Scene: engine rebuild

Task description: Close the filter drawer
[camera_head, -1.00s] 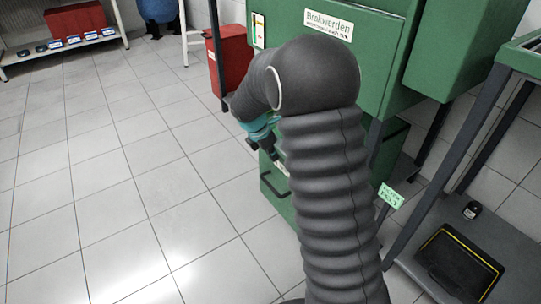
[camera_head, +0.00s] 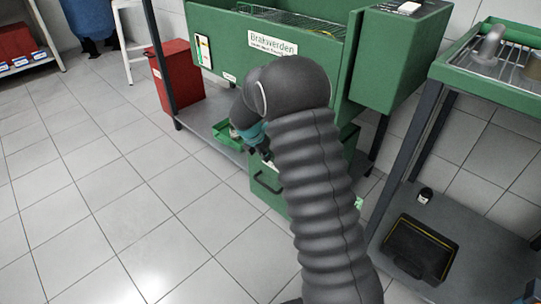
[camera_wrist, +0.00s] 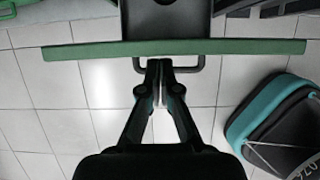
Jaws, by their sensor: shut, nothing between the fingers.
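The filter drawer (camera_head: 268,195) is a green box front with a black bar handle, low under the green washing cabinet (camera_head: 275,50). In the wrist view its front panel (camera_wrist: 85,51) is a thin green strip seen from above. Floor shows beyond it on both sides of a dark central part (camera_wrist: 168,18), so the front stands out from the cabinet. The handle (camera_wrist: 200,63) juts out from the panel. My gripper (camera_wrist: 157,64) is shut and empty, its fingertips over the handle's middle; contact is unclear. In the head view my arm hides much of the drawer.
A red bin (camera_head: 177,77) stands left of the cabinet. A green tray (camera_head: 226,132) sits on the low shelf beside my wrist. At right is a green-topped bench (camera_head: 478,78) with dark legs and a black tray (camera_head: 420,250) below. The tiled floor at left is clear.

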